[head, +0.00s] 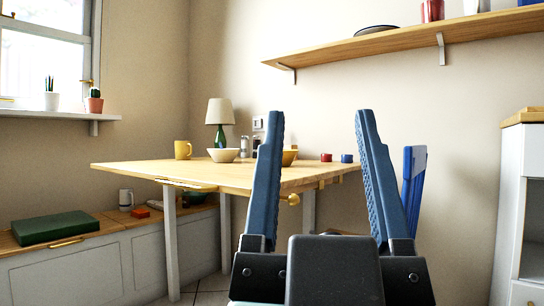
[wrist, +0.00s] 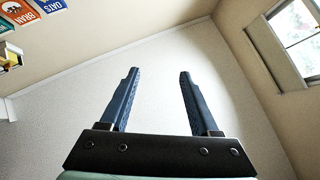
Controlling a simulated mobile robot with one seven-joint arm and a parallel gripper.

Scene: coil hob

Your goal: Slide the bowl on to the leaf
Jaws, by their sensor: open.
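A cream bowl (head: 223,155) sits upright on the wooden table (head: 150,168), towards its far side. A second, yellowish bowl (head: 289,158) stands further right and is partly hidden behind my left finger. The table's top looks flat, and I cannot tell where its leaf begins; a fitting shows along its front left edge. My gripper (head: 321,112) is open and empty, its two blue fingers pointing up in front of the table's right part. In the wrist view my gripper (wrist: 159,73) faces bare wall, with no bowl or table in sight.
On the table stand a yellow mug (head: 183,150), a green lamp (head: 220,124), shakers, a red cup (head: 326,157) and a blue cup (head: 346,158). A shelf (head: 400,41) is above. A bench with a green box (head: 62,225) is left.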

